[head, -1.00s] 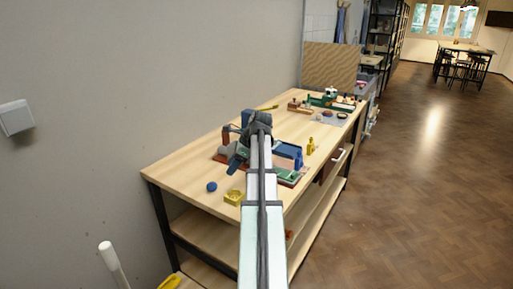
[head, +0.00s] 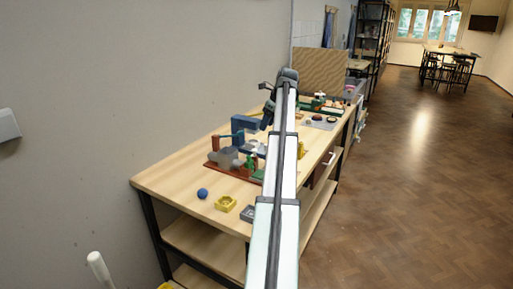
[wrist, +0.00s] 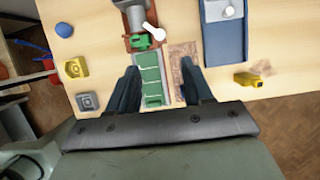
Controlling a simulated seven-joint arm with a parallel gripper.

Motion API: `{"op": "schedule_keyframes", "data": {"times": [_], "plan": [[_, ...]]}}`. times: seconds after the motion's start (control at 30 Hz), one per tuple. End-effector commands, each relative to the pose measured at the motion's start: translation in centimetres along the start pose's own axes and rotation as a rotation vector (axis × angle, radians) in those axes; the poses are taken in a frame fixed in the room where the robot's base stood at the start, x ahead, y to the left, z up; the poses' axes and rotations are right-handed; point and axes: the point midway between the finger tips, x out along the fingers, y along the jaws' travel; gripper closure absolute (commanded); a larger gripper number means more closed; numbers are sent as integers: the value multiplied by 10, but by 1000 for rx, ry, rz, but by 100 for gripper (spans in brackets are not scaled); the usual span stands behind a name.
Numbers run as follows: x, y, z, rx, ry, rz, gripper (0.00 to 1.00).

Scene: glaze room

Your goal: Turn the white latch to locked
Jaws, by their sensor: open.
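In the wrist view, a white lever with a round end (wrist: 230,11) lies on the blue box-like fixture (wrist: 225,40) at the top. A smaller white piece (wrist: 147,28) sits by a green block on the grey and red-brown fixture (wrist: 130,24). I cannot tell which is the latch, nor its setting. My gripper (wrist: 160,67) is open and empty, its two dark blue fingers apart above a green panel (wrist: 151,72). Both white parts lie beyond the fingertips, apart from them. In the head view my arm hides part of the fixtures.
A blue ball (head: 203,194), a yellow block (head: 226,203) and a grey block (wrist: 88,102) stand near the bench's near end. A yellow piece (wrist: 250,79) lies right of the gripper. More fixtures stand at the far end (head: 320,106). Bare wood (head: 170,180) is free at the near left.

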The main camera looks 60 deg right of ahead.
Motion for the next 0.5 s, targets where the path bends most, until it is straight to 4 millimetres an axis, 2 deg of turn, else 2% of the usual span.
{"op": "schedule_keyframes", "data": {"times": [0.17,0.5], "plan": [[22,1,0,0,0,1,50],[81,1,0,-2,0,2,50]]}}
